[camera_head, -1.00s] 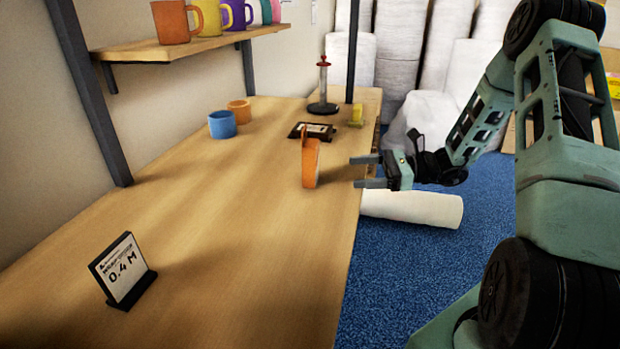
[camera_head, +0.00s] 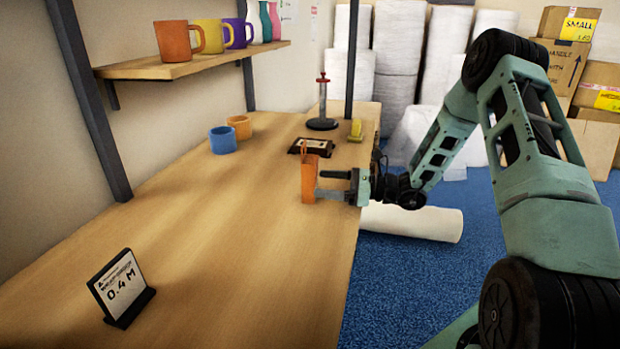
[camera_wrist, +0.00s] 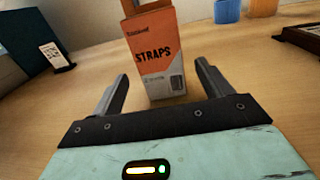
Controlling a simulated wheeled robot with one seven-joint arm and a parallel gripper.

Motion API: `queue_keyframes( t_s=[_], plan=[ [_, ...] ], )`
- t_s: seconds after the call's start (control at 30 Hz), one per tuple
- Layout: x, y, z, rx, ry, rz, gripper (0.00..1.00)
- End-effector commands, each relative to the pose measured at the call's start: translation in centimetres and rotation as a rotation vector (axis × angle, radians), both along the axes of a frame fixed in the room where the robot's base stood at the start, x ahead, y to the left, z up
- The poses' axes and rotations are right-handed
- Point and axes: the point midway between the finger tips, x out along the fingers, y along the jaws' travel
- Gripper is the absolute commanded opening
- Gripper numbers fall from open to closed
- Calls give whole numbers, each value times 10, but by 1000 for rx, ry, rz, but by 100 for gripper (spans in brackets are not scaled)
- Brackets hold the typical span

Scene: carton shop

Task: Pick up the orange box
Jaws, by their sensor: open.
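The orange box (camera_head: 308,180) stands upright on the wooden workbench near its right edge. In the wrist view the box (camera_wrist: 158,62) shows a grey and orange front with the word "STRAPS". My gripper (camera_head: 318,184) reaches in from the right, level with the lower part of the box. In the wrist view my gripper (camera_wrist: 160,88) is open, with one finger on each side of the box's lower part.
A blue mug (camera_head: 222,140) and an orange mug (camera_head: 239,127) stand further back left. A dark framed item (camera_head: 311,147), a spindle stand (camera_head: 322,122) and a yellow object (camera_head: 355,130) lie beyond the box. A sign (camera_head: 121,287) stands at front left. The middle bench is clear.

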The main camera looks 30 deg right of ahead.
Motion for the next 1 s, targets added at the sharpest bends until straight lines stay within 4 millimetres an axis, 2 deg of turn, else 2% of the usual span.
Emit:
queue_keyframes(
  t_s=[0.3,0.63,0.67,0.8,0.83,1.0],
  plan=[
    [28,32,1,1,-1,3,78],
    [34,38,0,1,-1,1,78],
    [34,38,0,1,-1,1,73],
    [34,38,0,1,-1,1,34],
    [34,38,0,1,-1,1,27],
    [34,37,1,0,-1,1,27]
  ],
)
